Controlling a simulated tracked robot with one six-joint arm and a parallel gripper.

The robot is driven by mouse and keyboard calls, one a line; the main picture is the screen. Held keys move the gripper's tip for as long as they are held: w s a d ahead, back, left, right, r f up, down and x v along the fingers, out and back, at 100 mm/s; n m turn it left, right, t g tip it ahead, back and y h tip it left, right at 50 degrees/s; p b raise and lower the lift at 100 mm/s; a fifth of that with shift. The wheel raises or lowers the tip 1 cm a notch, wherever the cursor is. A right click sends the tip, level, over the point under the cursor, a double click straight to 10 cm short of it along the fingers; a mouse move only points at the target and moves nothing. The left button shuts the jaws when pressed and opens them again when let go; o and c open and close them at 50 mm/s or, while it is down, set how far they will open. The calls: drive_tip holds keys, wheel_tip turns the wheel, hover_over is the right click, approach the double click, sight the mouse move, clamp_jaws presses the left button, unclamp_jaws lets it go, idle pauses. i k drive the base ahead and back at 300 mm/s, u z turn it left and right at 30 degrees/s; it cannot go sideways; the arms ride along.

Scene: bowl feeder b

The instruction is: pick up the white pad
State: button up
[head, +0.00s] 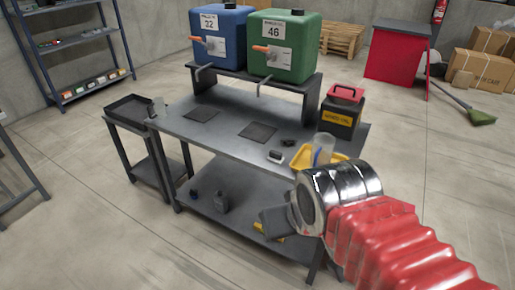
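A small block with a whitish top and dark sides, which looks like the white pad (276,155), lies on the dark grey table (225,140) near its front right edge. It is left of the yellow tray and stands clear of my arm. My arm comes in from the lower right, with a red ribbed sleeve and a shiny metal wrist.
A yellow tray (302,158) with a clear cup (322,150) is partly behind my wrist. A black toolbox (341,118) with a red lid stands behind it. Blue (221,35) and green (284,45) tanks stand on a raised shelf.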

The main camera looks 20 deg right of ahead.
sight(275, 157)
drive_tip(key=u, duration=0.3)
drive_tip(key=i, duration=1.3)
drive_tip(key=z, duration=0.05)
